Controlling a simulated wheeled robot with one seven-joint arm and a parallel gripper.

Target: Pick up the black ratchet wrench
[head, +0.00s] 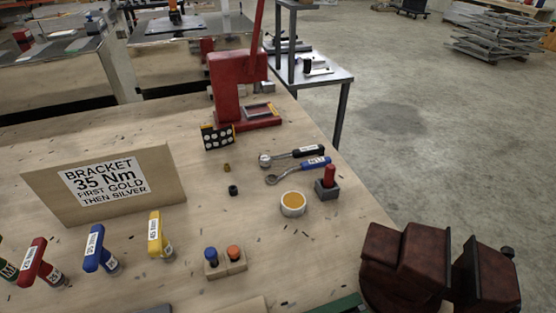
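The black ratchet wrench (308,151) lies on the wooden workbench (180,255), right of centre. Its black handle, with a small white label, points right, and its round silver head is at the left end. A blue-handled wrench (314,162) lies just in front of it, nearly parallel, with its silver head also to the left. My gripper is not in view.
A red press (226,90) stands behind the wrenches. A black dotted block (217,137) is to their left. A red-topped block (327,183) and a round cup (293,210) are in front. A dark red vise (405,262) sits at the bottom right. A sign board (55,198) stands left.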

